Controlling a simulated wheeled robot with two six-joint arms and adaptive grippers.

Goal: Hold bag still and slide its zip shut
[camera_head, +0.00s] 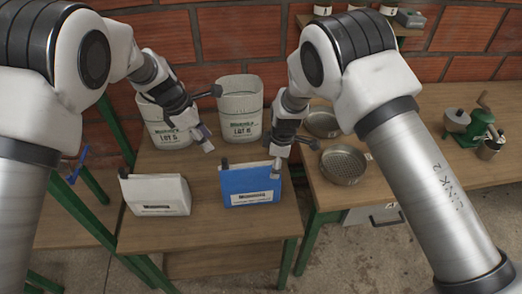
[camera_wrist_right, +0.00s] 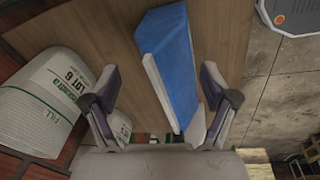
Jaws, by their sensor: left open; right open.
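A blue bag (camera_head: 248,186) with a white label stands upright near the table's front edge. A pale zip strip runs along its top, with a small dark tab (camera_head: 224,163) at its left end. A white bag (camera_head: 156,195) stands to its left, also with a dark tab at its top left. My left gripper (camera_head: 206,140) is open and empty, above and behind the gap between the bags. My right gripper (camera_head: 275,167) is at the blue bag's right top end. In the right wrist view its open fingers lie either side of the blue bag (camera_wrist_right: 175,65); contact is unclear.
Two white sacks, LOT 5 (camera_head: 165,128) and LOT 6 (camera_head: 240,105), stand behind the bags. On the right table are round metal pans (camera_head: 343,166) and a green grinder (camera_head: 481,125). The wooden table (camera_head: 210,240) is clear in front of the bags.

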